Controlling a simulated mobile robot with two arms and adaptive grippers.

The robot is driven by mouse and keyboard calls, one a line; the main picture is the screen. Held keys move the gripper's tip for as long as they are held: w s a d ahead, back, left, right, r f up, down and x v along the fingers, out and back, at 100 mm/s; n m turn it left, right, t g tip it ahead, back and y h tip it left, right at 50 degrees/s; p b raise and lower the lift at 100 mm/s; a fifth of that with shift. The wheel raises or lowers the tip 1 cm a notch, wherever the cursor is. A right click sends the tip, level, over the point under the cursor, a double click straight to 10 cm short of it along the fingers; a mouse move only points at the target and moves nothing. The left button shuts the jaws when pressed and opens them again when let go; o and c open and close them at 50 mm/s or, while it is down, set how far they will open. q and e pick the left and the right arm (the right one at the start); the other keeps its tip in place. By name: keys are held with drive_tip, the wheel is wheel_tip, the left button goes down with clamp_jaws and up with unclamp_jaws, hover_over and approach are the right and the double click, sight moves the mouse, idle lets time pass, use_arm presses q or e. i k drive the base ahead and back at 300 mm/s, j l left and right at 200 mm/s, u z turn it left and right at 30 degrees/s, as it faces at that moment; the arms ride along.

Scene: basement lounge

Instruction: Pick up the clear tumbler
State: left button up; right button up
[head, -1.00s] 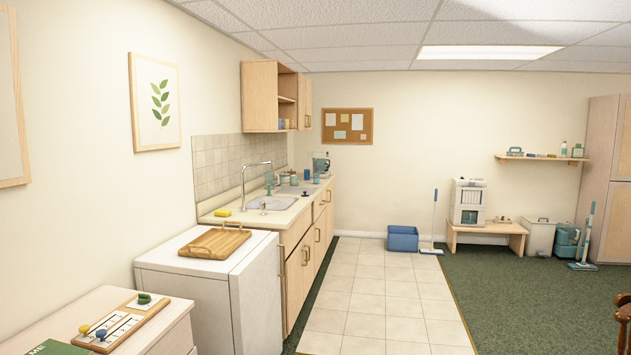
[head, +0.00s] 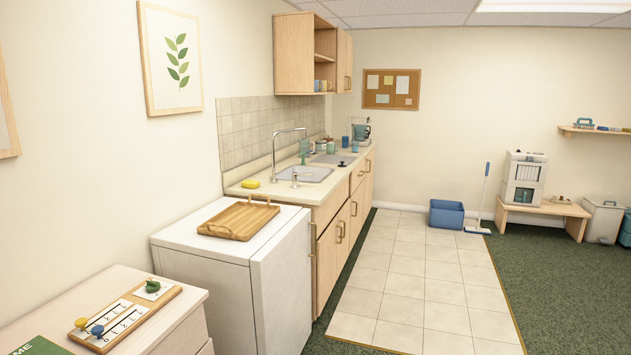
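Several small cups and containers stand at the far end of the kitchen counter (head: 262,191). Among them are a blue cup (head: 355,147) and a greenish container (head: 331,147). They are too small for me to tell which, if any, is the clear tumbler. Neither of my grippers is in view.
A white appliance (head: 205,258) with a wooden tray (head: 238,219) on it stands before the counter. A dresser (head: 190,325) is at the near left. A blue bin (head: 446,214) stands by the back wall. The tiled floor (head: 410,270) beside the counter is clear.

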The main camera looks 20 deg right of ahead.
sight(354, 143)
drive_tip(key=i+l, duration=0.35)
drive_tip(key=i+l+z, duration=0.1)
drive_tip(key=i+l, duration=0.25)
drive_tip(key=i, duration=0.25)
drive_tip(key=i+l, duration=0.65)
drive_tip(key=i, duration=0.3)
drive_tip(key=i+l+z, duration=0.1)
drive_tip(key=i+l, duration=0.5)
drive_tip(key=i, duration=0.35)
drive_tip(key=i+l+z, duration=0.8)
drive_tip(key=i, duration=0.55)
drive_tip(key=i+l+z, duration=0.15)
drive_tip(key=i+l, duration=0.15)
drive_tip(key=i, duration=0.4)
drive_tip(key=i+l+z, duration=0.1)
drive_tip(key=i, duration=0.6)
drive_tip(key=i+u, duration=0.25)
drive_tip(key=i, duration=0.3)
drive_tip(key=i+l+u, duration=0.25)
drive_tip(key=i, duration=0.3)
drive_tip(key=j, duration=0.1)
